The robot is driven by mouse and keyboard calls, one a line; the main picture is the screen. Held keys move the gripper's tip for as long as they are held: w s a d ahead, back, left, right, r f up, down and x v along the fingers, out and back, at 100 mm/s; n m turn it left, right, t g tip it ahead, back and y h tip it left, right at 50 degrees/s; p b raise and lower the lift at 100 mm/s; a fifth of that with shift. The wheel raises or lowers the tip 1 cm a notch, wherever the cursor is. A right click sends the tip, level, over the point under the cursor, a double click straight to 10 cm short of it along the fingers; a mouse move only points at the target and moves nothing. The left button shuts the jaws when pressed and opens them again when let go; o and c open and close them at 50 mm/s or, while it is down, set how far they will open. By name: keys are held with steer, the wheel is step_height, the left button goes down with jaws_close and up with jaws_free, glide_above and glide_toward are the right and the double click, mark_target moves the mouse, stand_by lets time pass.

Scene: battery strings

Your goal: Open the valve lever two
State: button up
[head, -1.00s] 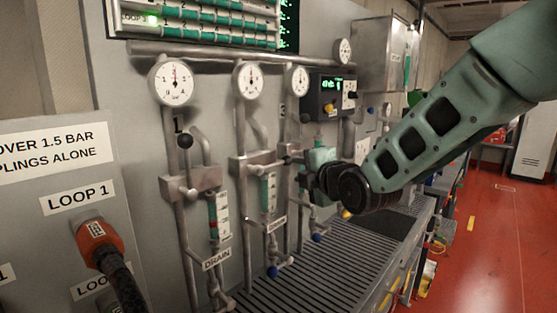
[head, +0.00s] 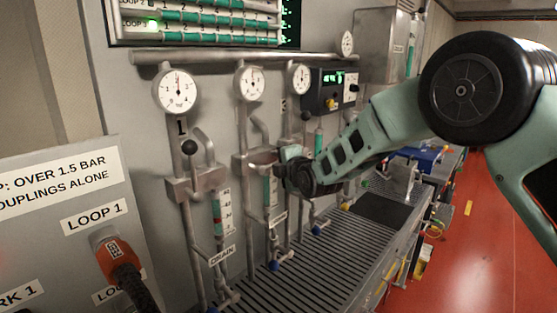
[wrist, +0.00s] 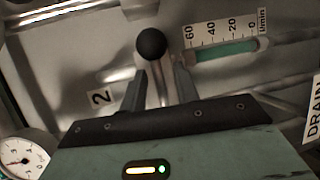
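Valve lever two (wrist: 154,80) shows in the wrist view as a metal stem with a black ball knob (wrist: 151,43), next to a tag with the number 2 (wrist: 100,97). My gripper (wrist: 160,75) has its two fingers apart, one on each side of the stem, with the knob beyond the tips. I see no firm grip on the stem. In the head view my gripper (head: 279,165) is at the second pipe's valve block (head: 243,162), and it hides the lever there.
A flow meter with a green column (wrist: 227,52) lies close to the right finger. Lever one with its black knob (head: 190,147) stands left, under gauge one (head: 176,91). A grated bench (head: 290,275) runs below the pipes.

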jaws_close()
